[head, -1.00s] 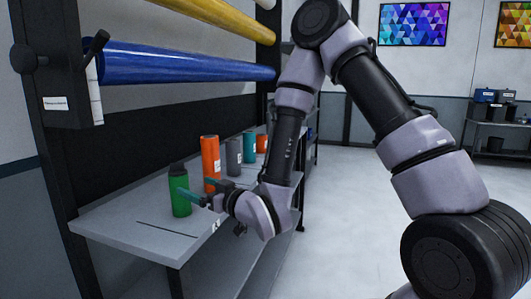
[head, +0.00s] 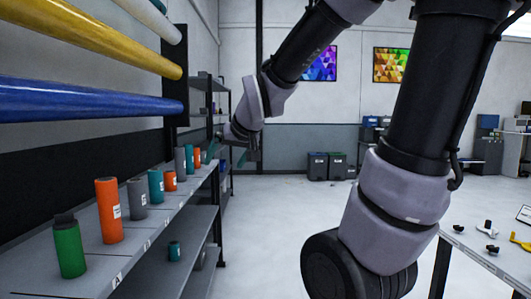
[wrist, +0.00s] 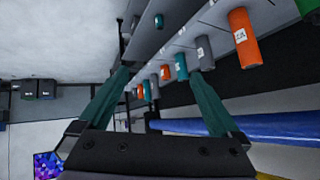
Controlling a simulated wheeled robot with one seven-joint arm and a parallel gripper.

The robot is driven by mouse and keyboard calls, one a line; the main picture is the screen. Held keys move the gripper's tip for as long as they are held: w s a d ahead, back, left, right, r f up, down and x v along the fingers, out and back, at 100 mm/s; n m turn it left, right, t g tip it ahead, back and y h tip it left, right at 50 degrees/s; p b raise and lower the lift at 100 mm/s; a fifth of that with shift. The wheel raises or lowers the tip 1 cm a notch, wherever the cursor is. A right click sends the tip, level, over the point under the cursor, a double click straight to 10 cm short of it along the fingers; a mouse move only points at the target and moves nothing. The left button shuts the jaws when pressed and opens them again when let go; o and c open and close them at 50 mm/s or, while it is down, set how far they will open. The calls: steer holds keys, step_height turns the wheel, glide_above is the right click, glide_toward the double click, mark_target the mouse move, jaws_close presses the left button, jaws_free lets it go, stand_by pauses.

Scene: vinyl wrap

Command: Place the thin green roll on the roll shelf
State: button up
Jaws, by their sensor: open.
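The green roll (head: 70,250) stands upright at the near end of the grey shelf (head: 35,278) in the head view, with a dark top. Its edge also shows at the top right of the wrist view (wrist: 308,8). My gripper (head: 227,153) is beyond the green roll, near the far end of the shelf row, and apart from it. In the wrist view my gripper (wrist: 160,76) has its two teal fingers spread with nothing held between them.
An orange roll (head: 109,212), a grey roll (head: 137,198) and several others stand in a row behind the green one. A small teal roll (head: 174,251) is on the lower shelf. Long blue (head: 85,99) and yellow (head: 90,36) rolls hang above. A table (head: 487,237) stands right.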

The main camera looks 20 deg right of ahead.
steer(key=s+d+r+m+g, duration=0.1)
steer(key=s+d, duration=0.1)
steer(key=s, duration=0.4)
steer(key=s+d+r+m+g, duration=0.1)
steer(key=s+d+r+m, duration=0.1)
steer(key=s, duration=0.5)
steer(key=shift+d+r+m, duration=0.2)
steer(key=shift+d+m, duration=0.1)
steer(key=shift+d, duration=0.5)
